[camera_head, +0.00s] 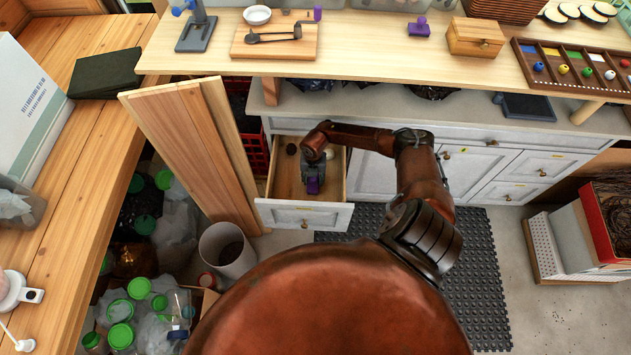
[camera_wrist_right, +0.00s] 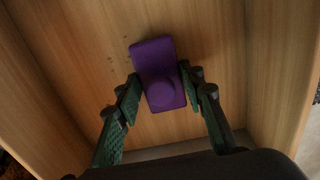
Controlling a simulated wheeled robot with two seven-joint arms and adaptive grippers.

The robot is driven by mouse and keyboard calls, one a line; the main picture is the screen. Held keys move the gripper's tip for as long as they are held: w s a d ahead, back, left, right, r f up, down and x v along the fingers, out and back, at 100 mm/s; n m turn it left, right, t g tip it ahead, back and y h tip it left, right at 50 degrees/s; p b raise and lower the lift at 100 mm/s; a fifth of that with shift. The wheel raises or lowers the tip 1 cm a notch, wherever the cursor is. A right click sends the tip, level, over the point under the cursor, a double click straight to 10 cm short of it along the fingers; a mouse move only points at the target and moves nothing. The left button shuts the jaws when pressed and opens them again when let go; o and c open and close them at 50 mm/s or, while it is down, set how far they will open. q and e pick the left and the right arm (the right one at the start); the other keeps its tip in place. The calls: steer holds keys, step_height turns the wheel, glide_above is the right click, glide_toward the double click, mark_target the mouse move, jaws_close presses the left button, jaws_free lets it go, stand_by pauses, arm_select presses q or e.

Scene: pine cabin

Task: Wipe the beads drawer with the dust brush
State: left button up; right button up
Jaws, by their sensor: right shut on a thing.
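A drawer (camera_head: 287,178) under the bench stands pulled open; its label is too small to read. My right gripper (camera_head: 313,181) reaches down into it. In the right wrist view, my right gripper (camera_wrist_right: 165,92) is shut on the purple dust brush (camera_wrist_right: 156,60), a purple block with a round knob. The brush is over the drawer's wooden floor (camera_wrist_right: 210,50); I cannot tell whether it touches. Small dark specks (camera_wrist_right: 116,62) lie on the floor left of the brush. In the head view the brush (camera_head: 313,185) is partly hidden by the gripper. My left gripper is not in view.
A dark round thing (camera_head: 291,149) is at the drawer's back left. Upright wooden boards (camera_head: 190,140) and a grey bin (camera_head: 228,250) stand left of it. Closed cabinet fronts (camera_head: 480,170) are to the right. The bench top (camera_head: 375,50) overhangs behind.

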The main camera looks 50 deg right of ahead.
steer(key=shift+w+a+r, duration=0.1)
steer(key=shift+w+a, duration=1.2)
steer(key=shift+w, duration=0.3)
steer(key=shift+w+a+b, duration=0.4)
steer(key=shift+w+a, duration=0.65)
steer(key=shift+w, duration=0.15)
steer(key=shift+w+a+b, duration=0.4)
steer(key=shift+w+a, duration=0.6)
steer(key=shift+w, duration=0.2)
step_height(320, 180, up, 6)
steer(key=p, duration=0.5)
step_height(320, 180, up, 3)
steer(key=p, duration=0.2)
steer(key=shift+p, duration=0.35)
